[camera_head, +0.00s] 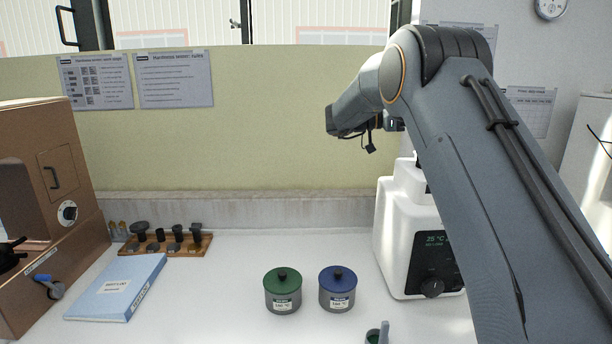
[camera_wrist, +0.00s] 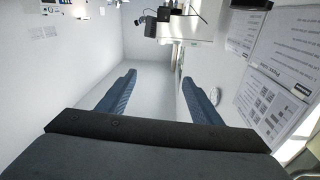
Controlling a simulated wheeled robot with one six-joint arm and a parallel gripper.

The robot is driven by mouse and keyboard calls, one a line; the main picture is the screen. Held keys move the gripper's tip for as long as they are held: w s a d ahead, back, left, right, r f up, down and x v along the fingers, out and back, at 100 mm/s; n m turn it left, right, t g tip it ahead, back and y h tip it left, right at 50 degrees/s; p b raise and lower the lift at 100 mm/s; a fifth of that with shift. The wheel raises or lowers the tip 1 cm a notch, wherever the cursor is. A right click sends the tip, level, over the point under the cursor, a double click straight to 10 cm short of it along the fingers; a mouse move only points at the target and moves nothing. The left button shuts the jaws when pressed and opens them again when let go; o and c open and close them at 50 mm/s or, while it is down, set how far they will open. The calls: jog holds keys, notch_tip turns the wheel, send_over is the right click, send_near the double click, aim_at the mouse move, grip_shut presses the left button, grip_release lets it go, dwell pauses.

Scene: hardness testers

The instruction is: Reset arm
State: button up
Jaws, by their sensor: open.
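My arm rises from the lower right of the head view and bends left at its top, above the bench. The gripper's fingers cannot be made out clearly in the head view. In the wrist view my gripper (camera_wrist: 160,95) shows two dark blue fingers set wide apart, with nothing between them. It is open and empty, held in the air away from the bench objects. Beyond the fingers is a pale, bare surface.
A green-lidded pot (camera_head: 283,292) and a blue-lidded pot (camera_head: 338,290) stand on the white bench (camera_head: 225,290). A white machine (camera_head: 405,245) stands right, partly behind my arm. A brown tester (camera_head: 45,210), a blue book (camera_head: 118,288) and a wooden rack (camera_head: 165,246) are left.

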jog(key=w+a+f+n+t+y+b, duration=0.3)
jog(key=w+f+n+t+y, duration=0.15)
jog(key=w+n+t, duration=0.75)
jog(key=s+a+f+n+t+y+b, duration=0.1)
jog(key=s+a+f+n+y, duration=0.15)
jog(key=f+y, duration=0.2)
jog(key=s+a+f+n+y+b, duration=0.1)
jog(key=s+a+f+y, duration=0.25)
jog(key=f, duration=0.25)
jog(key=s+a+f+n+t+y+b, duration=0.1)
jog(key=s+a+f+y, duration=0.1)
jog(key=a+f+y, duration=0.3)
jog(key=s+f+n+g+b, duration=0.1)
jog(key=s+f+g, duration=0.3)
jog(key=s, duration=0.9)
jog(key=s+f+n+g+y+b, duration=0.1)
jog(key=s+f+g, duration=0.3)
jog(key=s+f, duration=0.7)
jog(key=s+f+n+g+b, duration=0.1)
jog(key=s+f+g, duration=0.3)
jog(key=s+f, duration=0.4)
jog(key=s, duration=0.7)
jog(key=shift+s+a, duration=0.25)
jog(key=shift+s, duration=0.15)
jog(key=shift+f, duration=0.1)
